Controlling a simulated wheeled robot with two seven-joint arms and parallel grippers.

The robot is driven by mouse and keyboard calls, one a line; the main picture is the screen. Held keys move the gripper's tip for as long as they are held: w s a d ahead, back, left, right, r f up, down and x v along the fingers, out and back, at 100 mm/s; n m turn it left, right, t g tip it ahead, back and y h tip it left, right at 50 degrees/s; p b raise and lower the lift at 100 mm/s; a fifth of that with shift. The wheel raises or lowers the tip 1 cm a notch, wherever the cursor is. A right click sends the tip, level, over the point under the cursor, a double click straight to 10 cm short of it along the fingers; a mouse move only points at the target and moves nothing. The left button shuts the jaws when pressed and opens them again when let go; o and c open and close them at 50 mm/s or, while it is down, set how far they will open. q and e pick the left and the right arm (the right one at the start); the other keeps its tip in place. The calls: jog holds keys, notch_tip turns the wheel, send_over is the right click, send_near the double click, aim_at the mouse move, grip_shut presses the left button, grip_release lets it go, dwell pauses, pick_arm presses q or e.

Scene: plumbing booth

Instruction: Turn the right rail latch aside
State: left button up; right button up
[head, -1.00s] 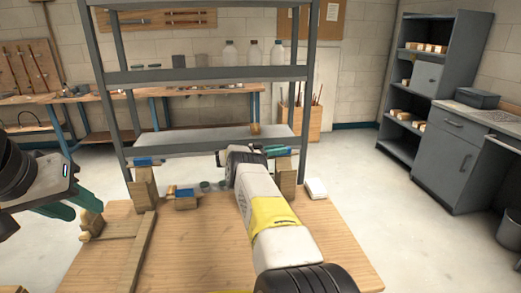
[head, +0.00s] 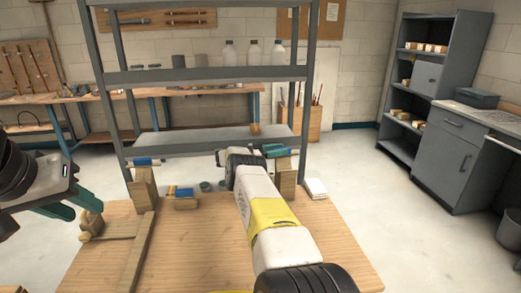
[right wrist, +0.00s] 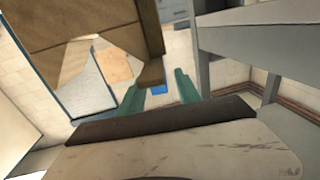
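The right wooden post (head: 287,180) stands at the back right of the wooden table. A small blue piece (head: 294,152) shows at its top, partly hidden by my right gripper. My right gripper (head: 271,151) is at the post's top, its green fingers apart. In the right wrist view the fingers (right wrist: 160,94) are apart, with a narrow wooden piece (right wrist: 151,75) and a bit of blue (right wrist: 158,90) seen between them; I cannot tell whether they touch. Which part is the latch is unclear. My left gripper (head: 76,204) is open and empty at the left.
The left post (head: 143,188) has a blue-topped piece (head: 145,162). A blue and wooden block (head: 184,199) lies near the table's back. A grey shelf rack (head: 210,74) rises behind. The table's front middle (head: 200,250) is clear.

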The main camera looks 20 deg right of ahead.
jog(key=a, duration=0.7)
jog(key=shift+w+a, duration=0.35)
